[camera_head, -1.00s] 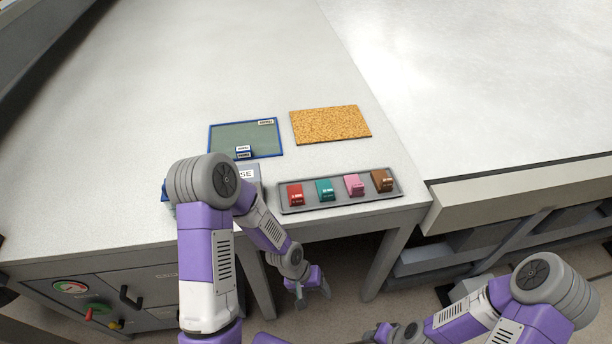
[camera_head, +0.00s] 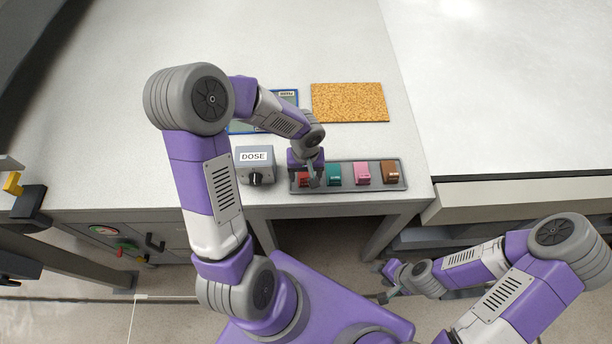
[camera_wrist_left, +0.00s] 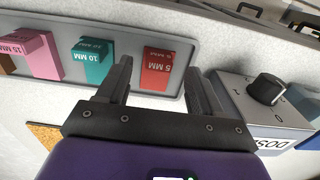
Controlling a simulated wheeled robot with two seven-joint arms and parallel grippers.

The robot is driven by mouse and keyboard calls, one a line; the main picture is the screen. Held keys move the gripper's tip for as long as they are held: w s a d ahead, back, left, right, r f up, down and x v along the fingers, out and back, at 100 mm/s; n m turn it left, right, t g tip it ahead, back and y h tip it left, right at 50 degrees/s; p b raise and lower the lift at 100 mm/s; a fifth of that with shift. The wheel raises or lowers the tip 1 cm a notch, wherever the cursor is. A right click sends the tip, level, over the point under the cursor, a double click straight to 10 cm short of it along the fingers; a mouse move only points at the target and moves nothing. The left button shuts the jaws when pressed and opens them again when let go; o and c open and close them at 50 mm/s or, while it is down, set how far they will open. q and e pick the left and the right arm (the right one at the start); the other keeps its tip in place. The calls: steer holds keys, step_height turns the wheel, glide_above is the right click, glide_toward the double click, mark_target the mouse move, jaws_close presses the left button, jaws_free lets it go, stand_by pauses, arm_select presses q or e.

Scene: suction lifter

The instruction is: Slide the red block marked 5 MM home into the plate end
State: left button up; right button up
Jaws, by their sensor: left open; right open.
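The red block marked 5 MM (camera_wrist_left: 157,70) sits in the grey tray (camera_wrist_left: 203,24) at the end of a row of coloured blocks. In the head view the red block (camera_head: 300,179) is mostly hidden behind my left gripper (camera_head: 312,183). In the left wrist view my left gripper (camera_wrist_left: 162,85) is open, its fingers pointing toward the tray with the red block seen between them, not gripped. My right gripper (camera_head: 384,278) is low at the right, off the table's front edge. The plate end cannot be made out.
A teal block (camera_head: 334,174), a pink block (camera_head: 362,173) and a brown block (camera_head: 390,171) share the tray. A grey DOSE box (camera_head: 254,172) with a black knob stands left of it. A cork mat (camera_head: 350,102) and a blue-edged panel (camera_head: 290,97), partly hidden by my arm, lie behind.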

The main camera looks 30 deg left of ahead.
mark_target(306, 181)
arm_select(q)
step_height(306, 181, down, 4)
steer(key=shift+f, duration=0.1)
steer(key=c, duration=0.9)
